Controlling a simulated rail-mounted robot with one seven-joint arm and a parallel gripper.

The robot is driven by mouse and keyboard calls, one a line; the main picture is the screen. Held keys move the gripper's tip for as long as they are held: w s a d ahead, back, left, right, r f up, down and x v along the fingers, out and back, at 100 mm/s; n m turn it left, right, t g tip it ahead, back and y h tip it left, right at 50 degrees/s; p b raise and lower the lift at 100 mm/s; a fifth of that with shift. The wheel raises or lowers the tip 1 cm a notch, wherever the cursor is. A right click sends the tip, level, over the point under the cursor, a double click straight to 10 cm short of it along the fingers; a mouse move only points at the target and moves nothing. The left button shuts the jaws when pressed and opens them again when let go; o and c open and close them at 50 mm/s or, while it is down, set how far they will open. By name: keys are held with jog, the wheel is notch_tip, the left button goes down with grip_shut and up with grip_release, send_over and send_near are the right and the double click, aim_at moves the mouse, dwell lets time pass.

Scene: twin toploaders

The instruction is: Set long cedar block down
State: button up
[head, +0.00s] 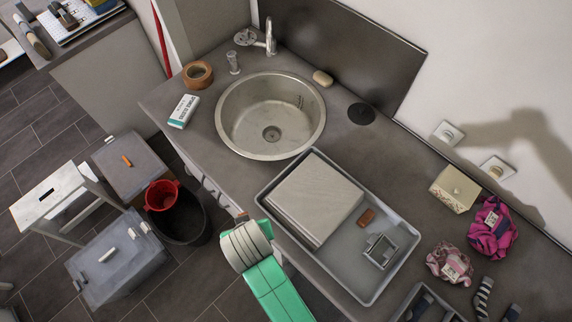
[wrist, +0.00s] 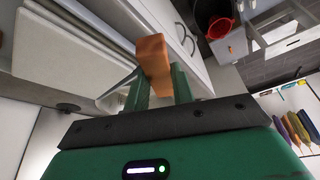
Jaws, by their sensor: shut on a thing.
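My gripper (wrist: 159,88) is shut on an orange-brown block, the long cedar block (wrist: 152,58), whose far end sticks out past the green fingers in the wrist view. In the head view my green arm reaches up from the bottom to the counter's front edge, beside the grey tray (head: 391,283). My fingers and the held block are mostly hidden there by my wrist. A short brown block (head: 366,217) lies in the tray. A small orange block (head: 127,161) lies on a grey lidded box (head: 134,178) on the floor at left.
The tray also holds a large grey slab (head: 316,197) and a small metal frame (head: 381,250). A round sink (head: 271,116) lies behind. A red bucket (head: 161,196) sits over a black bin (head: 190,225) on the floor. Cloths and a cream box (head: 455,189) stand at right.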

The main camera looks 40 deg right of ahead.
jog(key=s+d+f+m+g+h, duration=0.1)
jog(key=s+d+f+m+h, duration=0.1)
jog(key=s+d+m, duration=0.6)
jog(key=m+g+p, duration=0.1)
jog(key=m+g, duration=0.2)
jog(key=m, duration=0.2)
send_over(340, 247)
jog(key=a, duration=0.2)
notch_tip(340, 247, down, 2)
jog(key=shift+h, duration=0.3)
jog(key=f, duration=1)
jog(key=shift+s+d, duration=0.1)
jog(key=shift+d, duration=0.15)
jog(key=shift+f, duration=0.15)
jog(key=o, duration=1)
jog(key=shift+c, duration=0.2)
jog(key=v, duration=1.2)
jog(key=shift+s+p, duration=0.15)
jog(key=shift+p, duration=0.25)
